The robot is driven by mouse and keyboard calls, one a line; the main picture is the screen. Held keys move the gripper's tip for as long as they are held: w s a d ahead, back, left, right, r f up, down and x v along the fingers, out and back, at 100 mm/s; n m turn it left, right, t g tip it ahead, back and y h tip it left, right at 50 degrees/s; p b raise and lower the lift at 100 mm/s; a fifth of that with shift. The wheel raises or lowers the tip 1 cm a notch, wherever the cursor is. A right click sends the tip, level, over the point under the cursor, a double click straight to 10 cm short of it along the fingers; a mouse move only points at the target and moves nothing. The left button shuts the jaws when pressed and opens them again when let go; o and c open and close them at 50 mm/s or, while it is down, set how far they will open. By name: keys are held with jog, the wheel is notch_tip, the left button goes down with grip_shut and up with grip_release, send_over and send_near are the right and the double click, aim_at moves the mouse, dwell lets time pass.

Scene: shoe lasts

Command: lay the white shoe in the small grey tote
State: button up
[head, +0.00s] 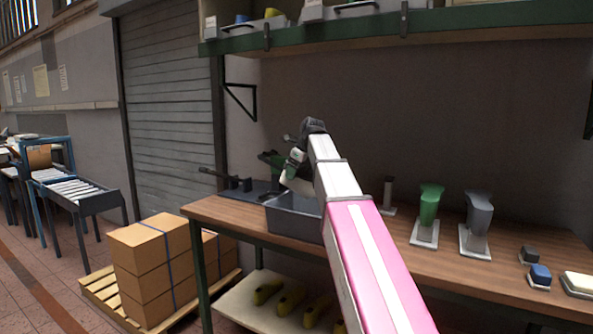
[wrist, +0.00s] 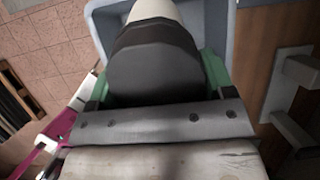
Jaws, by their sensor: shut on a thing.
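The small grey tote (head: 285,220) stands on the workbench, left of the middle. In the wrist view its pale grey-blue rim (wrist: 232,45) shows beyond the held thing. My gripper (head: 284,160) is over the tote with its green fingers (wrist: 155,88) shut on the white shoe. In the wrist view the shoe (wrist: 155,12) shows a dark part between the fingers and a white end pointing into the tote's opening. In the head view a pale part of the shoe (head: 299,186) shows at the tote's opening, partly hidden by my arm. I cannot tell whether it touches the tote's floor.
A green last (head: 430,205) and a grey last (head: 479,212) stand on white bases to the right on the workbench (head: 400,245). A blue-topped block (head: 540,273) lies farther right. A dark tool (head: 236,183) lies left of the tote. A shelf (head: 420,30) hangs above.

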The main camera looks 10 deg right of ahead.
jog(key=shift+f, duration=1.45)
jog(key=o, duration=1.2)
jog(key=v, duration=1)
jog(key=shift+r, duration=0.4)
jog(key=shift+s, duration=0.1)
